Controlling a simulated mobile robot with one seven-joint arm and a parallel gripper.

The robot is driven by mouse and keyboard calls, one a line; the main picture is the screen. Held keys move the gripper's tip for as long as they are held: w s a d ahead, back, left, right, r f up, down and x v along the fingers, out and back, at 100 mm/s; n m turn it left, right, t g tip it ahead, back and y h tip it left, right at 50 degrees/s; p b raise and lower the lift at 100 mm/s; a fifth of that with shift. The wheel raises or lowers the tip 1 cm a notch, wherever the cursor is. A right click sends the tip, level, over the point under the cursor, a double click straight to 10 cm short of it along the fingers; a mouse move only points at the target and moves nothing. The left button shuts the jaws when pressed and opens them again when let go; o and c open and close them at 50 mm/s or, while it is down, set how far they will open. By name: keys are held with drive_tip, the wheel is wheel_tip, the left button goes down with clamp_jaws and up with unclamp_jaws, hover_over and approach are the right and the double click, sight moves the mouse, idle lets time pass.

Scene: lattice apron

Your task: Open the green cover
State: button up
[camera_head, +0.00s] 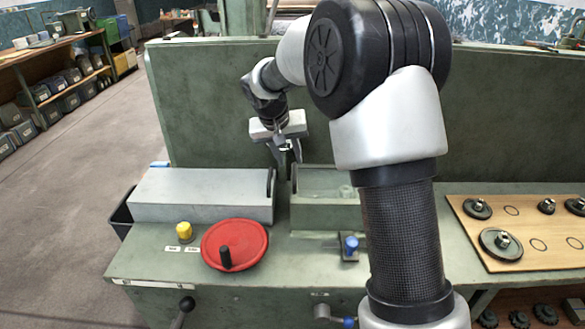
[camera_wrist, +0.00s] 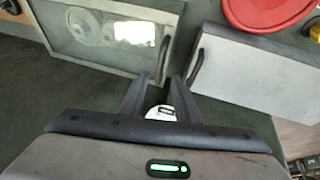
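The green cover (camera_head: 322,182) is a low box lid with a clear window, right of a grey cover and closed. In the wrist view the green cover (camera_wrist: 97,70) is at upper left, with round parts seen through its glare-lit window. Its dark bar handle (camera_wrist: 163,60) stands on the edge facing the grey cover. My gripper (camera_head: 289,160) points down above the gap between the two covers. In the wrist view my gripper (camera_wrist: 160,80) has its two dark fingers apart, with the green cover's handle appearing between or just beyond the tips. I cannot tell whether they touch.
The grey cover (camera_head: 200,192) has its own dark handle (camera_wrist: 195,68) close beside one fingertip. A red handwheel (camera_head: 235,244), yellow knob (camera_head: 184,230) and blue knob (camera_head: 351,244) stand in front. A wooden board (camera_head: 515,245) with gears lies right. A green panel rises behind.

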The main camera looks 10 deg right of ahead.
sight(294, 171)
drive_tip(key=x, duration=0.5)
drive_tip(key=shift+w+f, duration=0.1)
drive_tip(key=shift+f, duration=0.15)
clamp_jaws()
